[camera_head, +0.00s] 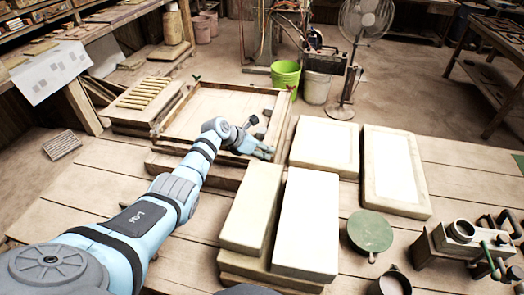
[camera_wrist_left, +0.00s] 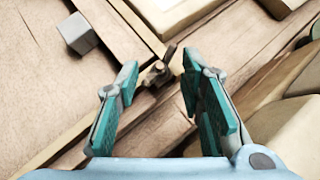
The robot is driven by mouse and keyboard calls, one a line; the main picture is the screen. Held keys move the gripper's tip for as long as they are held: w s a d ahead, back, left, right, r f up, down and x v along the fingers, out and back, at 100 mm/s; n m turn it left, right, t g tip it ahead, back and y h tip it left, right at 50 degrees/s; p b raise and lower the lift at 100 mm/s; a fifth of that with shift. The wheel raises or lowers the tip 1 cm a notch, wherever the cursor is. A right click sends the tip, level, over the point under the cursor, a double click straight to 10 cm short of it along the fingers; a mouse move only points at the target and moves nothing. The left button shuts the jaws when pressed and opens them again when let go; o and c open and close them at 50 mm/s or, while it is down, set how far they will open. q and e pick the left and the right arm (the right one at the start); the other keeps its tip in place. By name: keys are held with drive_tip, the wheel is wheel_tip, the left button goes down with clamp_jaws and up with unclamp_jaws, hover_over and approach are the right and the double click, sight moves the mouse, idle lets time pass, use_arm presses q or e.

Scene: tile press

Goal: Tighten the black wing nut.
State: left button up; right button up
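A dark wing nut (camera_wrist_left: 158,72) sits on a bolt at a corner of the wooden frame in the left wrist view. It looks brown-black there. My left gripper (camera_wrist_left: 156,80) is open, with one teal-padded finger on each side of the wing nut; I cannot tell whether either touches it. In the head view, my left gripper (camera_head: 264,151) is over the near right corner of the wooden frame (camera_head: 178,112) and the black nut is not clearly visible. My right gripper is not in view.
A small grey block (camera_wrist_left: 77,33) lies inside the frame. Pale slabs (camera_head: 308,222) stand right of my left arm. A green round lid (camera_head: 370,231) and a metal device (camera_head: 463,238) are farther right. Bare planks lie at the front left.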

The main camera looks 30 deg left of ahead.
use_arm(q)
clamp_jaws()
idle(1.3)
unclamp_jaws()
drive_tip(key=v, duration=1.2)
drive_tip(key=shift+d, duration=0.1)
